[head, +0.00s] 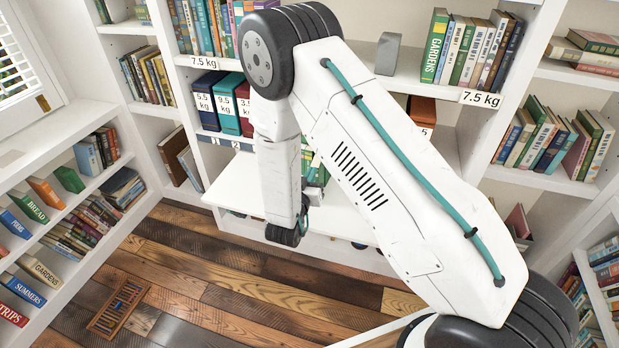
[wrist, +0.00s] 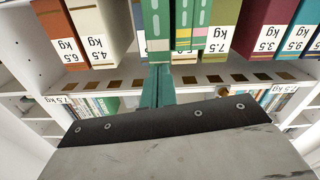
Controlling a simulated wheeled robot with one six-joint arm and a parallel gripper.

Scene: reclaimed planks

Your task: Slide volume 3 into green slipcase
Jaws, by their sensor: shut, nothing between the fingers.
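My gripper (wrist: 158,84) shows in the wrist view as two teal fingers close together, shut and empty. The fingertips point at a green spine with pale marks (wrist: 156,30), which stands out nearer than its neighbours; I cannot tell whether they touch it. Similar slim green spines (wrist: 192,28) stand just to its right. No volume number is legible, so I cannot tell which is volume 3 or which piece is the green slipcase.
Weight-labelled volumes flank the green spines: cream (wrist: 87,25) and orange (wrist: 58,35) at left, olive (wrist: 222,30) and maroon (wrist: 265,25) at right. Below runs a white shelf edge (wrist: 230,72). A pale lower ledge (head: 235,198) juts out. A brown slatted object (head: 118,306) lies on the plank floor.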

